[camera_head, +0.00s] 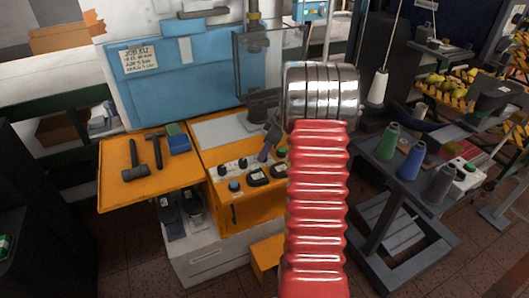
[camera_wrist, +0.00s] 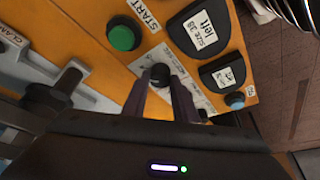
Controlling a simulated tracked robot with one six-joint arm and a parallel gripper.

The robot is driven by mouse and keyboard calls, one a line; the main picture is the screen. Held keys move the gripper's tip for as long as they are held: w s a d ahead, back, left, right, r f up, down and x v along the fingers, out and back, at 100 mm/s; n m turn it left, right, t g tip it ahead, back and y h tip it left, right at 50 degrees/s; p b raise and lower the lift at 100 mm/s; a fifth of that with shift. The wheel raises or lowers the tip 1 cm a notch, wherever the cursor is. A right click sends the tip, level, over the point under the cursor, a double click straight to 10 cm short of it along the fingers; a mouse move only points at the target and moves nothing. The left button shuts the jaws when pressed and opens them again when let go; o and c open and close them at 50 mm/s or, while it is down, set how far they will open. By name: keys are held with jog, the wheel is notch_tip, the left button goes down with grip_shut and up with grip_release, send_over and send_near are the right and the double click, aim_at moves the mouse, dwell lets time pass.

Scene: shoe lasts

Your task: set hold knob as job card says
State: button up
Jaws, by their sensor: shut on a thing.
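My gripper (camera_wrist: 160,95) is shut on a black round knob (camera_wrist: 160,74) on an orange panel, with one finger on each side of it. A white dial label lies under the knob; its print is too small and partly covered to read. In the head view my gripper (camera_head: 264,153) is at the back right of the orange control panel (camera_head: 245,205), where the knob is hidden. The job card (camera_head: 140,57) is on the blue board at the upper left; its small handwriting is not clearly readable.
A green START button (camera_wrist: 123,35), a black display reading "SIZE 38 left" (camera_wrist: 205,27), a smaller display (camera_wrist: 226,76) and a blue button (camera_wrist: 235,100) surround the knob. A clamp lever (camera_wrist: 60,90) is at left. Hammers (camera_head: 134,165) lie on the orange side shelf.

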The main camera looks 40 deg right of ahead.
jog(key=shift+c, duration=1.1)
jog(key=shift+r+m, duration=0.1)
jog(key=shift+m, duration=0.4)
jog(key=m+h, duration=0.1)
jog(key=m, duration=0.2)
jog(key=shift+a+m+t+h, duration=0.15)
jog(key=shift+m+t+h, duration=0.25)
jog(key=shift+a+m+h, duration=0.1)
jog(key=shift+m+h, duration=0.7)
jog(key=shift+m, duration=1.4)
jog(key=o, duration=1)
jog(key=shift+o, duration=0.2)
